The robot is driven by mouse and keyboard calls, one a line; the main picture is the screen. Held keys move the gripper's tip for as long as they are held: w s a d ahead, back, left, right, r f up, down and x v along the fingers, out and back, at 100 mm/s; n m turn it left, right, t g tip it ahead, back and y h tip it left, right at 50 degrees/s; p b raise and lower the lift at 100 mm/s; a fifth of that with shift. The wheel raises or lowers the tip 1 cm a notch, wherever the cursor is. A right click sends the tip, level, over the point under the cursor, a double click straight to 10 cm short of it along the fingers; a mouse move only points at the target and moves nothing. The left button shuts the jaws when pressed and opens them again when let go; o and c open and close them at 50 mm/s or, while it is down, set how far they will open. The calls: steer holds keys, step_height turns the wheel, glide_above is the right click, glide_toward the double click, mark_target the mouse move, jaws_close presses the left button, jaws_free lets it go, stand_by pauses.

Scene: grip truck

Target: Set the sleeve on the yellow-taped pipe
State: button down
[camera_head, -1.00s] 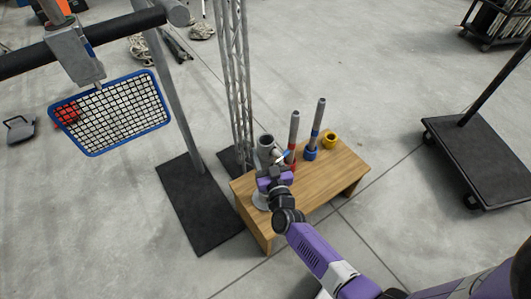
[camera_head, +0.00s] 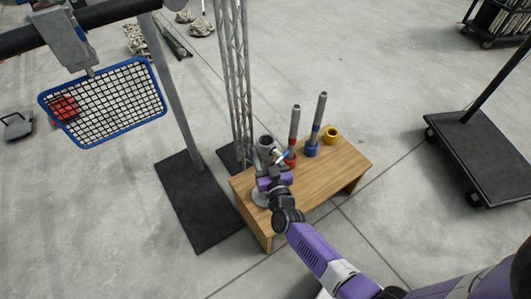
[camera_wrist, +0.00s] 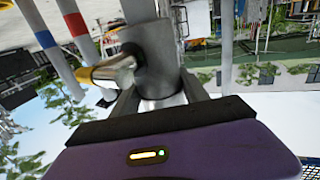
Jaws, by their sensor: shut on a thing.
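My gripper (camera_head: 270,168) is at the left end of the wooden table (camera_head: 318,190). It is shut on a grey hollow cylinder (camera_head: 265,142), which looks like the sleeve. The cylinder also shows straight ahead in the wrist view (camera_wrist: 150,62), with a short metallic bar (camera_wrist: 108,70) at its side, yellowish towards its outer end. A yellow ring-like piece (camera_head: 332,135) stands at the table's back right, well apart from my gripper. I cannot make out a tall pipe with yellow tape. My gripper and wrist hide part of the tabletop.
A red-taped pipe (camera_head: 294,128) stands upright close right of my gripper, and a blue-taped pipe (camera_head: 319,115) beyond it. A lattice truss (camera_head: 237,80) rises behind the table's left end. A black cart (camera_head: 480,150) is at right. The table's front right is clear.

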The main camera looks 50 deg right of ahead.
mark_target(268, 165)
steer(key=shift+f+b, duration=0.65)
steer(key=shift+f, duration=0.1)
steer(key=shift+f, duration=0.35)
stand_by(0.4)
steer(key=c, duration=0.6)
jaws_free()
steer(key=shift+o, duration=0.6)
steer(key=shift+f, duration=0.2)
steer(key=shift+v, duration=3.85)
steer(key=shift+r, duration=0.15)
